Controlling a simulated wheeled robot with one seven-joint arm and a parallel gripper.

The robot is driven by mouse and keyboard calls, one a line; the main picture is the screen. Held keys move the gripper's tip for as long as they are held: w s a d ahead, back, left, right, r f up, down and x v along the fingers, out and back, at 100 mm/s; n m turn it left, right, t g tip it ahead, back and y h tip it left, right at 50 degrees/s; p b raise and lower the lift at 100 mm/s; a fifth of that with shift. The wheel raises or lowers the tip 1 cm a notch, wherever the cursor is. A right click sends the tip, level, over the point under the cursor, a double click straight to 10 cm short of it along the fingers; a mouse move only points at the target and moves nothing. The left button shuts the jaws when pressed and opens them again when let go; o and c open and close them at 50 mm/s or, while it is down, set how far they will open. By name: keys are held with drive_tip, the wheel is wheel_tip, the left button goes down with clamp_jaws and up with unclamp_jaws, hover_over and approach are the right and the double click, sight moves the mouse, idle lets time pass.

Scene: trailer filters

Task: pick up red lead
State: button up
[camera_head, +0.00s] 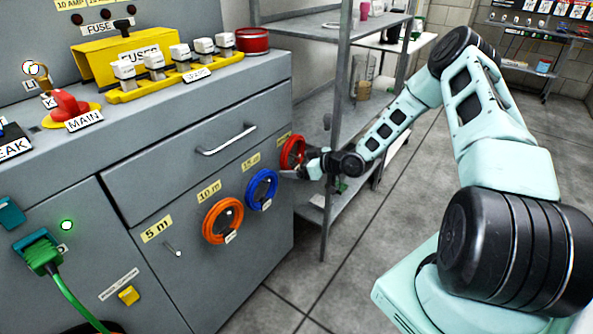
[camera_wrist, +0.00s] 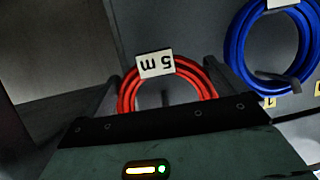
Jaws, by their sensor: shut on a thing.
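The red lead (camera_head: 292,152) is a coiled ring at the right end of the grey cabinet front, at the last of several labelled places. It also shows in the wrist view (camera_wrist: 126,96), with a white tag reading "5 m" on its top. My gripper (camera_head: 297,172) is at the red coil's lower edge in the head view. In the wrist view my gripper's fingers (camera_wrist: 168,100) stand on either side of the coil and are shut on it. The coil's lower part is hidden behind my gripper body.
A blue coil (camera_head: 262,190) and an orange coil (camera_head: 223,221) hang left of the red one. The peg (camera_head: 172,250) under the "5 m" label is bare. A drawer handle (camera_head: 226,139) sticks out above. A metal shelf rack (camera_head: 335,130) stands close on the right.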

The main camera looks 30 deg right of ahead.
wheel_tip(320, 180, up, 3)
drive_tip(key=shift+f, duration=0.2)
drive_tip(key=s+d+p, duration=0.1)
drive_tip(key=s+d, duration=0.2)
drive_tip(key=s, duration=0.6)
drive_tip(key=s+d+p, duration=0.1)
drive_tip(key=s+d, duration=0.2)
drive_tip(key=s, duration=0.6)
drive_tip(key=shift+s+d, duration=0.25)
drive_tip(key=shift+d, duration=0.1)
